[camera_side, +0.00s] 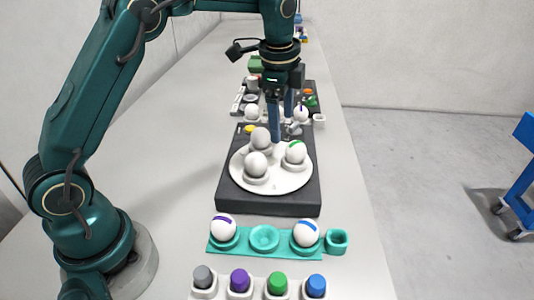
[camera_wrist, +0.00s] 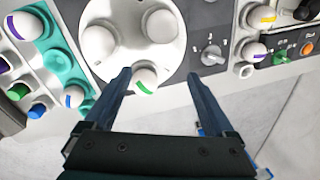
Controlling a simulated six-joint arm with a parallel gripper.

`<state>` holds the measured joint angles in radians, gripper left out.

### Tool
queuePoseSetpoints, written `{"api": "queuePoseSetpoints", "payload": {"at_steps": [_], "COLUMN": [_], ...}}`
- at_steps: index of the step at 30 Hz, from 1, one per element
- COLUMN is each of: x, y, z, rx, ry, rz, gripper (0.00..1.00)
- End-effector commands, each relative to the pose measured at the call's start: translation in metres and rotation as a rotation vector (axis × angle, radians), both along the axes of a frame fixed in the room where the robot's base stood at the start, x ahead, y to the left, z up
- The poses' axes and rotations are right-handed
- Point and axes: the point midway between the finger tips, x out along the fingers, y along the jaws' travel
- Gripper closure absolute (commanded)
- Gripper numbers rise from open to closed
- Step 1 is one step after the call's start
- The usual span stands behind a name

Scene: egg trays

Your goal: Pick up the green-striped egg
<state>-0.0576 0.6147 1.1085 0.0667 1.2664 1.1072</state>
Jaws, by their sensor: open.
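The green-striped egg (camera_side: 296,152) is white with a green band and sits in a cup at the right of a round white plate (camera_side: 270,187). In the wrist view the egg (camera_wrist: 145,77) shows between the fingers, nearer the left one. My gripper (camera_side: 281,128) is open and empty, its fingers pointing down behind the egg in the side view. In the wrist view my gripper (camera_wrist: 159,74) shows both fingers apart. I cannot tell their exact height over the egg.
A teal tray (camera_side: 265,239) holds a purple-striped egg (camera_side: 223,228) and a blue-striped egg (camera_side: 306,233). Several coloured knobs (camera_side: 278,284) stand in front. More eggs stand behind the dark base.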

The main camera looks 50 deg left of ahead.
Motion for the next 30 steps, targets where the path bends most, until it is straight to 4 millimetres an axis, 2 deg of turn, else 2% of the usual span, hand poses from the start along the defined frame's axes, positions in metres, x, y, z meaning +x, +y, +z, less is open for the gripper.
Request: {"api": "queuePoseSetpoints", "payload": {"at_steps": [1,3,6,18,28,29,30], "x": [-0.002,-0.004,-0.005,0.002,0.003,0.003,0.003], "y": [-0.016,-0.030,-0.039,-0.037,-0.036,-0.036,-0.036], "z": [0.000,0.000,-0.001,-0.045,-0.050,-0.050,-0.050], "rx": [0.011,0.013,0.012,0.010,0.009,0.009,0.009], "ry": [0.003,0.004,0.002,0.003,0.001,0.001,0.001], "rz": [-0.051,-0.088,-0.112,-0.111,-0.110,-0.110,-0.110], "gripper": [0.11,0.11,0.11,0.11,0.11,0.15,0.30]}}
